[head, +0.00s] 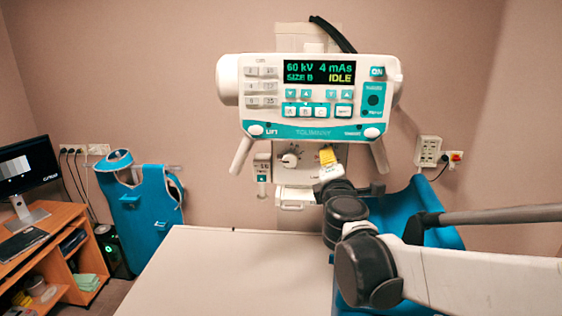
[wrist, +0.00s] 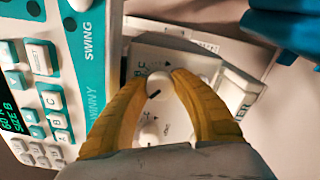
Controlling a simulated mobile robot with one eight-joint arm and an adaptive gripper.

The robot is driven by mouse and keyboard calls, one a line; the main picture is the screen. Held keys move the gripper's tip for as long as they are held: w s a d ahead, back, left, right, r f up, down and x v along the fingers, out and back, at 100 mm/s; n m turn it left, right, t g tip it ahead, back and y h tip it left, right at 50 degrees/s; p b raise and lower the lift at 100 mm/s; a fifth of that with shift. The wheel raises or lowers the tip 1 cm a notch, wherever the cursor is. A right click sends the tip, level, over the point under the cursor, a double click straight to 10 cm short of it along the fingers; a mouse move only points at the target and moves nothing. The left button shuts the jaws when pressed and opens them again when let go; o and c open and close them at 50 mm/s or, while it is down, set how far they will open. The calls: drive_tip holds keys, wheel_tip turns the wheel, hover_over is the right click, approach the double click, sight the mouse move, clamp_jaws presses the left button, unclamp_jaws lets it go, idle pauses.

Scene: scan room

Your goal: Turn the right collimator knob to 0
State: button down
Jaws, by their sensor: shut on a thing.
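The collimator box (head: 266,176) hangs under the control panel. Its left knob (head: 289,160) is a white dial with a printed scale. In the head view my gripper (head: 328,156), with yellow fingers, reaches the right side of the box and hides the right knob. In the wrist view my gripper (wrist: 165,78) is shut on the white right knob (wrist: 158,82), one finger on each side. A short dark pointer mark shows on this knob. Letters of its scale show beside it, but I cannot make out the 0. The left knob (wrist: 150,131) shows between the fingers.
The control panel (head: 318,97) sits just above, reading 60 kV, 4 mAs, SIZE B, IDLE, with handles hanging at both sides. A white table (head: 220,270) lies below. A blue chair-like object (head: 405,205) stands at right. A desk with a monitor (head: 27,170) and a blue apron (head: 140,210) are at left.

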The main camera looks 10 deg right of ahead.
drive_tip(key=n, duration=0.3)
drive_tip(key=shift+n, duration=2.2)
drive_tip(key=shift+r, duration=0.1)
drive_tip(key=c, duration=1)
unclamp_jaws()
drive_tip(key=v, duration=1.2)
